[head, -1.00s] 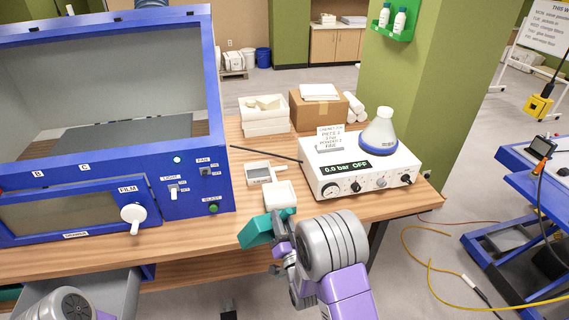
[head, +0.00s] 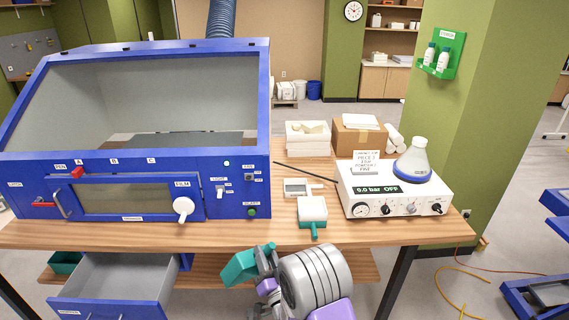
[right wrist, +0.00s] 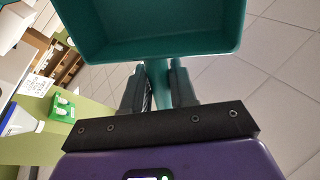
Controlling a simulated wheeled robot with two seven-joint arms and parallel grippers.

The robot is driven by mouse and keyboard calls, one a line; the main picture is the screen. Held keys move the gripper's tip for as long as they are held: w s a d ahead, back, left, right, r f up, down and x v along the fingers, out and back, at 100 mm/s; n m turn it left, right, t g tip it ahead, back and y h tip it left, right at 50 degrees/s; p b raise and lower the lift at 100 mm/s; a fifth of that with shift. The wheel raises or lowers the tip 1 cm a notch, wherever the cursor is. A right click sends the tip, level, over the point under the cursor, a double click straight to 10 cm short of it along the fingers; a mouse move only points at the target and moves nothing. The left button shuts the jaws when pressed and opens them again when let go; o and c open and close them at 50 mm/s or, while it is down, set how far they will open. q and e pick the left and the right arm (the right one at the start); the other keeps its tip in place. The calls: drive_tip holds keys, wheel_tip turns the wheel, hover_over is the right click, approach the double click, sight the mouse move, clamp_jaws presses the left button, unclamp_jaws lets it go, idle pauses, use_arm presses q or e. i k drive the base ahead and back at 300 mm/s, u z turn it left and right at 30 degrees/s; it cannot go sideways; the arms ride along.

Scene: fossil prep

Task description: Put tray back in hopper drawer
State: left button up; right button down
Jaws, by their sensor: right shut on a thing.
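My right gripper (head: 266,280) is shut on the handle of a teal tray (head: 240,267). The tray is held in front of the table's front edge, below the tabletop. In the right wrist view the tray (right wrist: 150,52) looks empty, with its handle between the fingers (right wrist: 158,84). The hopper drawer (head: 125,275), grey inside with a blue front, is pulled open under the table at lower left. It looks empty. The tray is to the right of the drawer, apart from it. My left gripper is not in view.
A blue cabinet (head: 135,165) with a window and white knob stands on the table (head: 350,232). A white block with a teal handle (head: 312,209), a small scale (head: 297,187) and a pump box (head: 395,190) with a flask stand right of it. Another teal container (head: 66,262) sits below, at left.

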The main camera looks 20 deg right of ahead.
sight(136, 282)
drive_tip(key=u, duration=0.1)
drive_tip(key=i, duration=0.75)
drive_tip(key=z, duration=1.2)
